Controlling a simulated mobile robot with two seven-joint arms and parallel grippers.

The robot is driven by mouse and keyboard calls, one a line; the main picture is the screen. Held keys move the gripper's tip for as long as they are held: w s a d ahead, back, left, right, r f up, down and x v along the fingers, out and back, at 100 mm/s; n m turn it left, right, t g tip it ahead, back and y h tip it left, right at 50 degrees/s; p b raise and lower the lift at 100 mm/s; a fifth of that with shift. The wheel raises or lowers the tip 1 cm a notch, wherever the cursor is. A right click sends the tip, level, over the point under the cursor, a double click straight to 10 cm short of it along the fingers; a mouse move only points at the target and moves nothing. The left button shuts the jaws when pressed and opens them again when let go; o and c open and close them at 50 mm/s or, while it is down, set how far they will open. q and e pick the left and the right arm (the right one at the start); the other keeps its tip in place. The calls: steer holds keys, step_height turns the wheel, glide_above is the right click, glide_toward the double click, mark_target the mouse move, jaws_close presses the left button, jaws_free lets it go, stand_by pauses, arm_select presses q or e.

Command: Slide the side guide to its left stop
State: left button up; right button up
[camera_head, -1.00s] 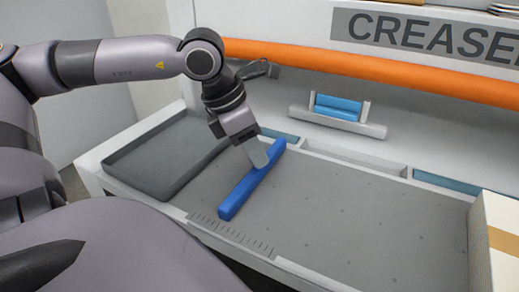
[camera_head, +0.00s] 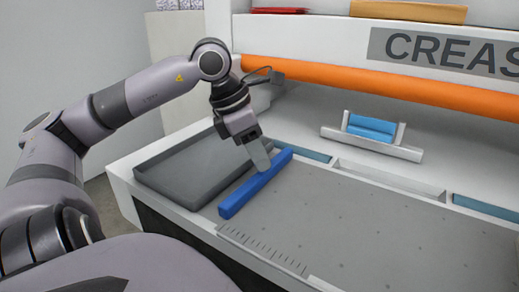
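The side guide is a long blue bar (camera_head: 254,186) lying across the grey bed (camera_head: 345,222), close to the right side of the dark grey tray (camera_head: 181,184). Its near end is left of the printed scale (camera_head: 262,249). My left gripper (camera_head: 260,156) reaches down to the bar's far half, its grey fingertip overlapping the bar in the picture. I see only one finger face, so its opening is unclear, and exact contact is hidden. My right gripper is not in view.
An orange roller (camera_head: 385,88) spans the creaser above the bed. A small bracket with a blue block (camera_head: 371,127) is on the back panel. Shallow slots (camera_head: 390,182) line the bed's back edge. The bed right of the bar is clear.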

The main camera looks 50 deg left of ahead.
arm_select(q)
steer(key=o, duration=0.4)
steer(key=shift+a, duration=0.3)
steer(key=shift+s+r, duration=0.1)
steer(key=shift+r, duration=0.05)
steer(key=v, duration=0.7)
